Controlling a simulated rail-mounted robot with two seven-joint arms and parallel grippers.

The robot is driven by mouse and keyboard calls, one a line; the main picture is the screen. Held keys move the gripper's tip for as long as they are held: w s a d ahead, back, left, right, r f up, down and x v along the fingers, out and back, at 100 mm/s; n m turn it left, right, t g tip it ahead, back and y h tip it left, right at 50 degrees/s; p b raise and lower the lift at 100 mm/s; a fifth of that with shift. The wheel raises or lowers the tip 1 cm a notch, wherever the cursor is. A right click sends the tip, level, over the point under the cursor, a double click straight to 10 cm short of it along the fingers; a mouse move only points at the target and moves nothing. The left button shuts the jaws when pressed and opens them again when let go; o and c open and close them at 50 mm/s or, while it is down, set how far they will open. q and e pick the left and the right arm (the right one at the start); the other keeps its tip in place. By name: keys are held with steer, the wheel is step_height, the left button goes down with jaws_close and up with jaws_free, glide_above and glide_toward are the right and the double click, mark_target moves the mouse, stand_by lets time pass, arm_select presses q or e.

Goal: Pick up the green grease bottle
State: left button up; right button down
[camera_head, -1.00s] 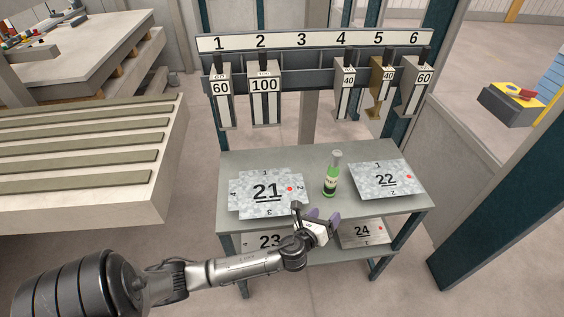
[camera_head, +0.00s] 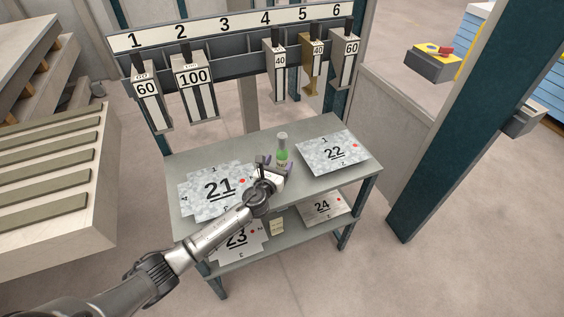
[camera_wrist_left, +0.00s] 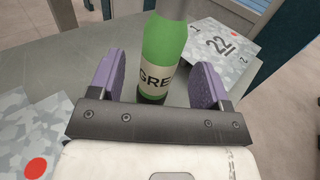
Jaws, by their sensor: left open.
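The green grease bottle (camera_head: 282,152) stands upright on the table's top shelf (camera_head: 240,155), between the sheets marked 21 and 22. My left gripper (camera_head: 275,163) is right in front of it, with its fingers reaching toward the bottle. In the left wrist view the bottle (camera_wrist_left: 163,52) stands between the two purple finger pads of the open gripper (camera_wrist_left: 157,80), with gaps on both sides. My right gripper is not in view.
Sheets 21 (camera_head: 218,188) and 22 (camera_head: 332,152) lie flat on either side of the bottle. Sheets 23 (camera_head: 237,242) and 24 (camera_head: 322,207) lie on the lower shelf. A numbered rack (camera_head: 240,30) with hanging tools stands behind the table.

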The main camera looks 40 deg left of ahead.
arm_select(q)
steer(key=shift+b+x, duration=0.95)
steer(key=shift+x, duration=1.7)
steer(key=shift+f, duration=0.1)
steer(key=shift+d, duration=0.1)
steer(key=shift+c, duration=0.3)
steer(key=c, duration=1.1)
